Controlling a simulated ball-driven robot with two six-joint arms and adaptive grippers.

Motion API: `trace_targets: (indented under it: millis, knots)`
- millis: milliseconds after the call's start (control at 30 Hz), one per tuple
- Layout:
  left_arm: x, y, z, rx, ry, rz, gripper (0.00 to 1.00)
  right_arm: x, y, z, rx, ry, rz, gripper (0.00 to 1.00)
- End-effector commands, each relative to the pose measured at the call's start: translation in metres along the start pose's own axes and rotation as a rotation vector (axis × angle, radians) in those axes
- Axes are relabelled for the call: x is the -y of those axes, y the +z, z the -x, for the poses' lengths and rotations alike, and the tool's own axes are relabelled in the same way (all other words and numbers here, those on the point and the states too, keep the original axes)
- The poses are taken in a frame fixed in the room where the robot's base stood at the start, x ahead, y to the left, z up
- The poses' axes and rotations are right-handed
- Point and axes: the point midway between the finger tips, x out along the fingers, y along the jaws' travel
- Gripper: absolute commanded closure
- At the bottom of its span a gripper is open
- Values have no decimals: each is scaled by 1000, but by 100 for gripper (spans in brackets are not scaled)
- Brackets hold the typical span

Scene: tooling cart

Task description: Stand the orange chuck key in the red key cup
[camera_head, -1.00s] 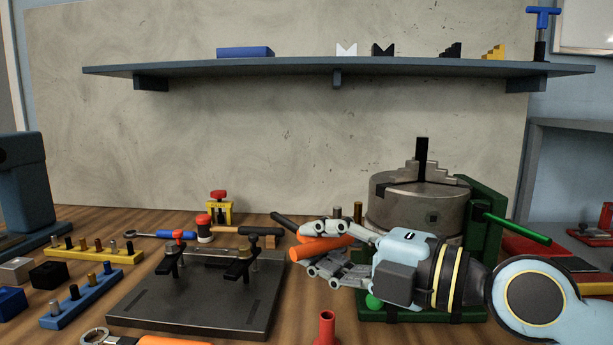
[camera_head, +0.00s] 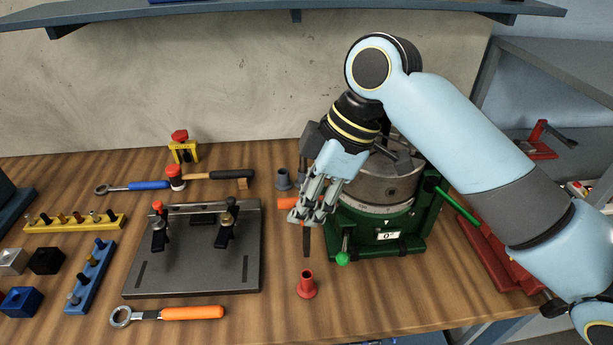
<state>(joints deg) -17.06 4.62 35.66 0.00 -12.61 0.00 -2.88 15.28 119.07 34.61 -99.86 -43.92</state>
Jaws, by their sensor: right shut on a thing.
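The red key cup (camera_head: 306,288) stands upright on the wooden bench, front of centre, its round mouth facing up. My right gripper (camera_head: 318,212) points downward behind and above the cup and is shut on the orange chuck key (camera_head: 287,203). The key's orange handle sticks out to the left of the fingers, partly hidden by them. Its dark shank hangs down below the fingers, roughly upright, its lower end a little behind and above the cup in the picture. The shank appears apart from the cup. My left gripper is not in view.
A green-based chuck (camera_head: 372,232) with a green-knobbed lever stands close to the right of my gripper. A grey fixture plate (camera_head: 190,277) lies to the left, an orange-handled wrench (camera_head: 190,313) in front of it. A grey-blue cup (camera_head: 283,180) stands behind. Bench around the red cup is clear.

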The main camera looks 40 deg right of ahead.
Motion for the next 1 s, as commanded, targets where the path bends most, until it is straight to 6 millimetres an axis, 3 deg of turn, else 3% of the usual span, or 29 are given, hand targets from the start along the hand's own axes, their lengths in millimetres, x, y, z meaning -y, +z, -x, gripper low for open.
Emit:
trace_targets:
  millis: [500,1000]
  knots:
    - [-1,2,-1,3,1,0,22,0,16,-37,-1,-2,-4,100]
    - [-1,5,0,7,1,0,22,0,18,-43,-2,0,-2,100]
